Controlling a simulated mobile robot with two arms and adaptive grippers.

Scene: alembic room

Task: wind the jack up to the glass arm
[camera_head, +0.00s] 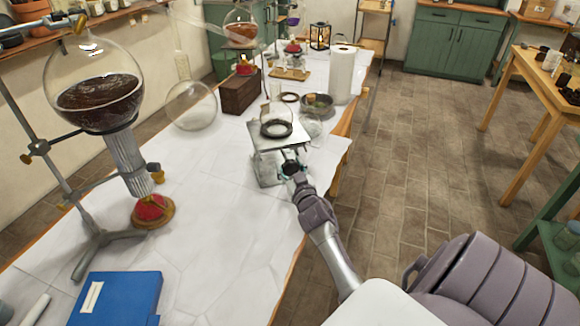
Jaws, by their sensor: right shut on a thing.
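The jack (262,141) stands on the white-covered table near its right edge, with a flat pale top plate and its frame below. A dark ring (270,130) lies on the plate with a clear round glass vessel (277,113) in it. My right gripper (291,166) is at the front right side of the jack, below the plate. It is shut on a part of the jack, probably its knob, which the fingers hide. A pale glass tube (196,20), perhaps the glass arm, slants down to the right at the top left, and its end is unclear. My left gripper is out of view.
A large flask of dark liquid (97,100) on a stand and a red burner (152,208) are at left. A clear globe (191,106), wooden box (240,92), bowl (319,106) and paper roll (342,75) are beyond. A blue book (117,298) lies in front.

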